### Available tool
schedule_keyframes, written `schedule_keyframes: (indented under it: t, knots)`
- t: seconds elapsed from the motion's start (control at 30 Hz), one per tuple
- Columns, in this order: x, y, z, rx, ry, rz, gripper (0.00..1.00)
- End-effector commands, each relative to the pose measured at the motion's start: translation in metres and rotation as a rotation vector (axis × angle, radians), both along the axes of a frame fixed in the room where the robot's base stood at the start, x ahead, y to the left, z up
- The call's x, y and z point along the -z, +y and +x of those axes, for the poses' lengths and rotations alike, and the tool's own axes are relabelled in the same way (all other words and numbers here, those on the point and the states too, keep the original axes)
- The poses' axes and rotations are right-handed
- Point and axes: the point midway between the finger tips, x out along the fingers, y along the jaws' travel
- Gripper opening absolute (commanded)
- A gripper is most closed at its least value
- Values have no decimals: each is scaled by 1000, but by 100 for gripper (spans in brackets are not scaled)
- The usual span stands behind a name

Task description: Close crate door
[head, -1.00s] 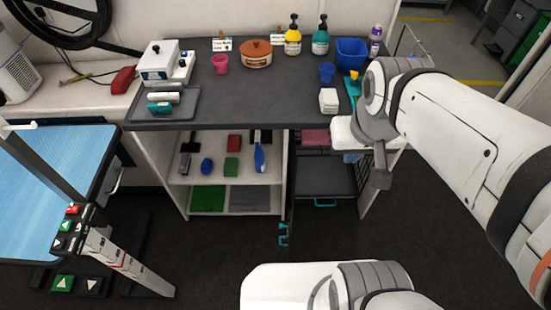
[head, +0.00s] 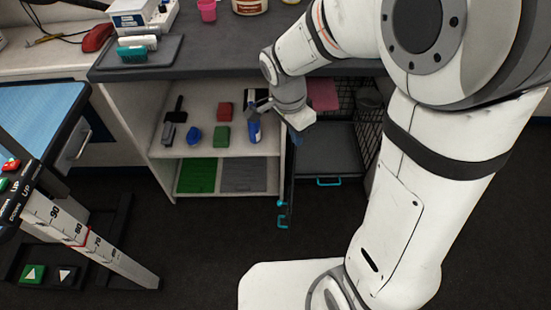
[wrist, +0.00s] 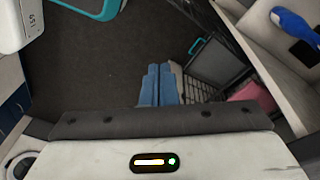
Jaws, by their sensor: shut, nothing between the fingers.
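The crate (head: 372,112), with dark wire mesh, stands under the counter to the right of the shelves. Its door (head: 288,190) stands open, swung out toward me and seen nearly edge-on, with teal latches (head: 282,206) on its front edge. A grey tray with a teal handle (head: 328,182) shows at the crate's mouth, and the crate also shows in the wrist view (wrist: 217,62). My gripper (head: 263,106) is just below the counter edge, above the door's hinge side. Its blue fingers (wrist: 158,70) are together and empty in the wrist view. I see no contact with the door.
Shelves (head: 155,150) left of the crate hold a blue brush (head: 253,132) and several small items. The counter (head: 220,62) overhangs above. A lift table (head: 40,115) stands at left. Dark floor (head: 215,235) in front of the door is clear.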

Motion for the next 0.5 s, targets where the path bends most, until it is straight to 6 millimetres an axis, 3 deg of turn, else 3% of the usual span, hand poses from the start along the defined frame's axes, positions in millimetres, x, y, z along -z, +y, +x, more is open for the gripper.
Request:
schedule_keyframes:
  t: [0.03, 0.2, 0.3, 0.4, 0.5]
  knots:
    - [50, 13, 6, 62, 7, -22, 0]
    - [151, 50, 21, 320, -19, -102, 0]
    - [202, 68, 26, 450, -49, -144, 0]
    - [241, 82, 28, 551, -80, -178, 0]
    - [265, 92, 28, 620, -104, -198, 0]
